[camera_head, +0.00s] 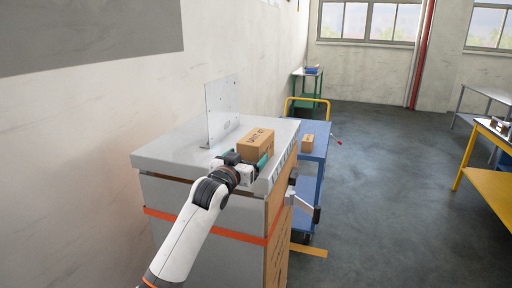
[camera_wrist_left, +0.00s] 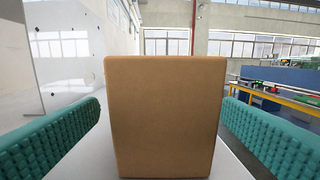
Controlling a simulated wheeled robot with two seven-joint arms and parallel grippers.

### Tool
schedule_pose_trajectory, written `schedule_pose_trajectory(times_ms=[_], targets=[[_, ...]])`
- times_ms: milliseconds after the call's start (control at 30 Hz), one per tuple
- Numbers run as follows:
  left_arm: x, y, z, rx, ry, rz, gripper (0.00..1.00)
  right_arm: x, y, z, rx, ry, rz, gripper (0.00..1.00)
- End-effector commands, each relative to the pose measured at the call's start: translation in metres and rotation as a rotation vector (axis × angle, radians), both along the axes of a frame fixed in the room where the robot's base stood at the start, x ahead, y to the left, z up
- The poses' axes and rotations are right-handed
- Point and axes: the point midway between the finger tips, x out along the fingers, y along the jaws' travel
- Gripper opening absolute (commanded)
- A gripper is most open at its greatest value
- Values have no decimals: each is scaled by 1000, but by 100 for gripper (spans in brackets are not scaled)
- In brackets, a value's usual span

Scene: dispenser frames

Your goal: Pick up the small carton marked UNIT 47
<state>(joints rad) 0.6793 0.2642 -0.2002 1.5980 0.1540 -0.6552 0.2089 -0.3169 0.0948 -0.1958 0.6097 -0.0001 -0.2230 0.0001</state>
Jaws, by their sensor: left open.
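A small brown carton (camera_head: 257,143) stands on the light grey top of a cabinet (camera_head: 165,153). Dark print on it seems to read UNIT 47, though it is small. My left gripper (camera_head: 246,163) is open at the carton's near side. In the left wrist view the carton (camera_wrist_left: 165,115) fills the middle, upright and plain on the facing side. The green ribbed finger pads of my left gripper (camera_wrist_left: 162,135) stand to its left and right, with a gap on each side. My right gripper is not in view.
A clear upright panel (camera_head: 222,110) stands on the cabinet top behind the carton. A blue cart (camera_head: 318,130) with another small carton (camera_head: 307,143) is beyond it. Yellow tables stand at the right; the floor between is open.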

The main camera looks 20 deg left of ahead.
Motion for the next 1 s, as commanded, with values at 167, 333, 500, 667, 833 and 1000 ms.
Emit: schedule_pose_trajectory(times_ms=[167, 333, 500, 667, 833, 1000], targets=[[12, -2, 4, 0, 0, 0, 87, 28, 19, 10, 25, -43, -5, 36], [34, -5, 7, -1, 1, -1, 87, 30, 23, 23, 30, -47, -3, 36], [49, -6, 4, 0, 1, 0, 87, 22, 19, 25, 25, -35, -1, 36], [52, -6, 3, 0, -1, 0, 87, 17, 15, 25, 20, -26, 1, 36], [52, -6, 3, 0, -1, 0, 87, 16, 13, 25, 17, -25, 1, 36], [52, -6, 3, 0, -1, 0, 59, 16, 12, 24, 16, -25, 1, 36]])
